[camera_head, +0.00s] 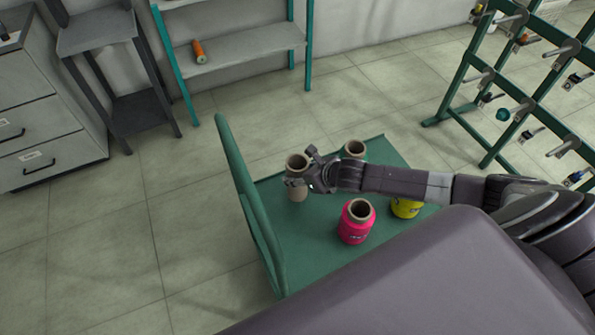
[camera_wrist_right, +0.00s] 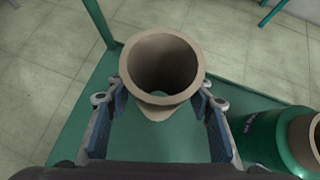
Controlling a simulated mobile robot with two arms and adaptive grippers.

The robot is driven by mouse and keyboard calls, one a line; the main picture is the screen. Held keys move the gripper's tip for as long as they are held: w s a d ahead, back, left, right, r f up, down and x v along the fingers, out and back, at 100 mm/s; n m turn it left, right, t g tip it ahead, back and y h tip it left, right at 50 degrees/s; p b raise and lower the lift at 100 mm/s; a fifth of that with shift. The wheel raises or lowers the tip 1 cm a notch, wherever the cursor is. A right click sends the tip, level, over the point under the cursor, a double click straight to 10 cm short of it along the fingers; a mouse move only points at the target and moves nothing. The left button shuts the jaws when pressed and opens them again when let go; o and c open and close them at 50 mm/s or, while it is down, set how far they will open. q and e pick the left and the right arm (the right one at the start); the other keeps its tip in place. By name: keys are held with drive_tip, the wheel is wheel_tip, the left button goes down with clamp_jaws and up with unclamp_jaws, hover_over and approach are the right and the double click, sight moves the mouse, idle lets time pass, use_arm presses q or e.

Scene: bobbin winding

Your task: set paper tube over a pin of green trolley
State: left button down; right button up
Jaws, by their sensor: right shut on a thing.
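The brown paper tube (camera_head: 296,188) is upright at the far left part of the green trolley (camera_head: 310,245). My right gripper (camera_head: 308,184) is shut on it from the right side. In the right wrist view the tube (camera_wrist_right: 160,98) stands between the two blue-padded fingers (camera_wrist_right: 165,125), its open top facing the camera. The tube's lower end is close to the trolley deck; I cannot tell if it touches. No pin shows under or inside the tube, so I cannot tell whether it is around one. My left gripper is out of view.
On the trolley stand a pink bobbin (camera_head: 356,224), a yellow bobbin (camera_head: 405,209) and a green bobbin (camera_wrist_right: 272,138) near the tube. The trolley's raised green end panel (camera_head: 250,195) is left of the tube. A green pin rack (camera_head: 520,85) and a shelf (camera_head: 240,45) stand behind.

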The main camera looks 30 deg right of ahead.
drive_tip(key=shift+f, duration=0.4)
drive_tip(key=shift+f+b, duration=0.95)
drive_tip(key=shift+f, duration=0.25)
drive_tip(key=o, duration=1.2)
drive_tip(key=shift+o, duration=0.2)
drive_tip(key=v, duration=1.2)
